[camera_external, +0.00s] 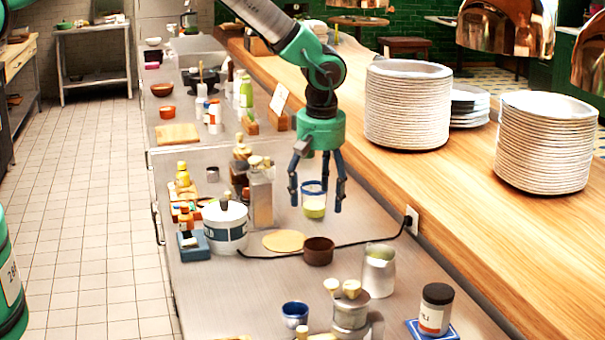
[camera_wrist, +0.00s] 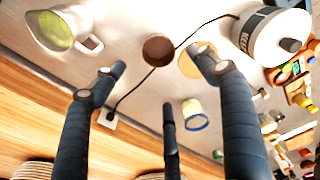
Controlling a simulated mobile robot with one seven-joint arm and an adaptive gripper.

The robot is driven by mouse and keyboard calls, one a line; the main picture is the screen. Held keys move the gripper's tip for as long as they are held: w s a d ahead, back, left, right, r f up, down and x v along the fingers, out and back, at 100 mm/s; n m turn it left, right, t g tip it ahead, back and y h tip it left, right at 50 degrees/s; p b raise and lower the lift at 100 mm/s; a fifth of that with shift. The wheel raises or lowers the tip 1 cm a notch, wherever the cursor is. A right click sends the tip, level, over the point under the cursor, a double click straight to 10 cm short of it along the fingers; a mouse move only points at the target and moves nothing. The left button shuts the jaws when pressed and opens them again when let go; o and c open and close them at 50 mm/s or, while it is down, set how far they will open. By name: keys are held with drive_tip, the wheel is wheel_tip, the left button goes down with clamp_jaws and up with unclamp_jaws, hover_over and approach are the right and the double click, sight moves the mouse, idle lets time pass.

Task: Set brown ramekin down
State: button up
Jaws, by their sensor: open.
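The small brown ramekin (camera_external: 318,251) stands upright on the steel counter (camera_external: 230,285), just right of a round tan disc (camera_external: 284,241). In the wrist view the ramekin (camera_wrist: 158,50) lies at upper middle, beyond the fingertips and apart from them. My gripper (camera_external: 316,203) is open and empty above the counter, behind the ramekin in the external view. Its spread fingers (camera_wrist: 161,66) also show in the wrist view.
A white pot (camera_external: 226,228) stands at left. Plates (camera_external: 408,108) are stacked on the wooden ledge.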

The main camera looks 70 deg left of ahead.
drive_tip(key=s+d+r+m+t, duration=0.1)
drive_tip(key=s+r+m, duration=0.2)
drive_tip(key=s+r, duration=0.55)
drive_tip(key=s+r+m+t, duration=0.1)
drive_tip(key=s+r+m, duration=0.35)
drive_tip(key=r, duration=0.75)
drive_tip(key=s+d+r+m+t, duration=0.1)
drive_tip(key=s+r, duration=0.7)
drive_tip(key=r, duration=0.2)
drive_tip(key=s+r+m, duration=0.2)
drive_tip(key=s+m, duration=0.1)
drive_tip(key=s, duration=0.7)
drive_tip(key=s+d+r+m+t, duration=0.1)
drive_tip(key=s+r+m, duration=0.1)
drive_tip(key=s, duration=0.8)
drive_tip(key=s+r+m+t+h, duration=0.1)
drive_tip(key=s+m, duration=0.3)
drive_tip(key=s, duration=0.6)
drive_tip(key=shift+s+d+r, duration=0.35)
drive_tip(key=shift+r, duration=0.1)
drive_tip(key=shift+f, duration=0.1)
wheel_tip(320, 180, down, 13)
drive_tip(key=b, duration=1.3)
